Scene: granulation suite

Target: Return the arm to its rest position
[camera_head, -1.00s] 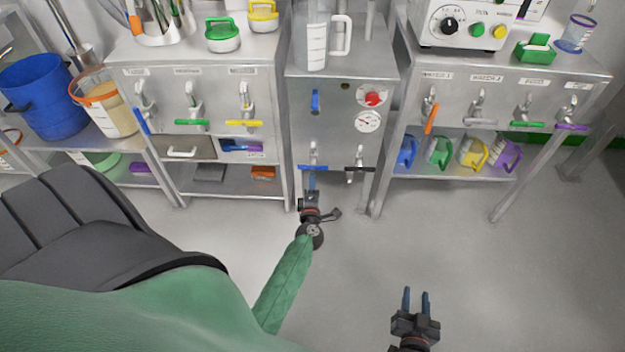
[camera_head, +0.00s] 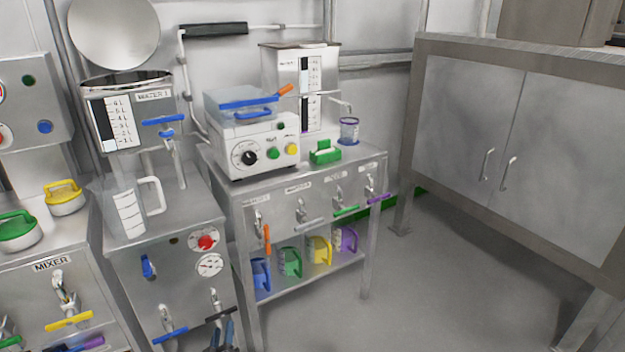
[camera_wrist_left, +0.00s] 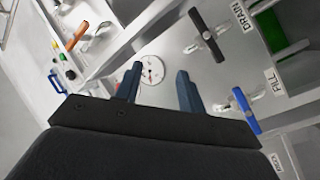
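My left gripper (camera_head: 221,336) shows only by its dark blue fingertips at the bottom edge of the head view, just below the black-handled drain valve (camera_head: 220,312). In the left wrist view its two fingers (camera_wrist_left: 159,84) stand apart with nothing between them. There the black drain handle (camera_wrist_left: 208,36) is above and right of the fingers, and the blue fill handle (camera_wrist_left: 244,110) is to their right. The gripper appears clear of both handles. The rest of the left arm is out of the head view. My right gripper is not in view.
Open floor (camera_head: 400,290) lies before the large cabinet (camera_head: 460,120).

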